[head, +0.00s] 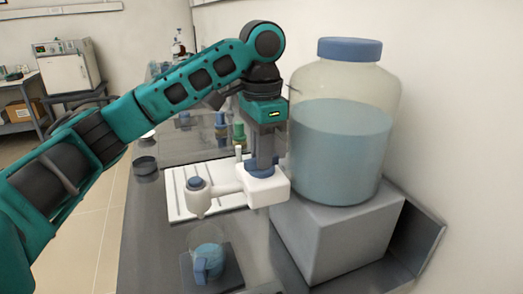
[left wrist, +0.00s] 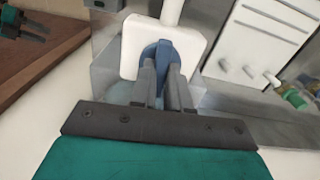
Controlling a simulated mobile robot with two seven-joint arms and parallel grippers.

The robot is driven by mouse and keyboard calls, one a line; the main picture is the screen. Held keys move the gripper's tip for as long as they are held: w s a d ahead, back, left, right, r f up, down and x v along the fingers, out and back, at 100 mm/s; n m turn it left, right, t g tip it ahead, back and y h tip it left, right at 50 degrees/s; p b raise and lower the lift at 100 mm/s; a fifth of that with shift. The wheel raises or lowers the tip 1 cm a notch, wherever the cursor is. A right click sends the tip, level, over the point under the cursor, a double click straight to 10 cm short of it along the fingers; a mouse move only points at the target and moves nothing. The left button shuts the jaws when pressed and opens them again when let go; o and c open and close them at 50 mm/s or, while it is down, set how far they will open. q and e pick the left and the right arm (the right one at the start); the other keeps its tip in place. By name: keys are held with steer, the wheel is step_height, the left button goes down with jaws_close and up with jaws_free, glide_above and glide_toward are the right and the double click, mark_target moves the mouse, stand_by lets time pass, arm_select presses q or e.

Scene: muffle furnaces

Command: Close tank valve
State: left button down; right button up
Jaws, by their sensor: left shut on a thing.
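The tank (head: 340,140) is a large clear jar with a blue lid, partly filled with blue liquid, on a grey block. Its white valve body (head: 265,187) sticks out at the lower left, with a spout (head: 199,198) pointing down. My left gripper (head: 264,165) comes down from above and is shut on the blue valve handle (head: 261,172). In the left wrist view the handle (left wrist: 160,55) sits between the two fingers (left wrist: 162,85) against the white body. A beaker (head: 207,255) with blue liquid stands below the spout.
The grey block (head: 335,235) stands beside the wall at the right. A white ribbed board (head: 178,200) lies on the bench behind the spout. A dark round dish (head: 145,165) is at the bench's left edge.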

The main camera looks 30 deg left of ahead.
arm_select(q)
steer(key=n, duration=0.4)
steer(key=shift+n, duration=0.3)
steer(key=n, duration=0.4)
steer(key=shift+n, duration=0.3)
steer(key=n, duration=0.4)
steer(key=shift+n, duration=2)
steer(key=c, duration=1.1)
jaws_free()
step_height(320, 180, up, 13)
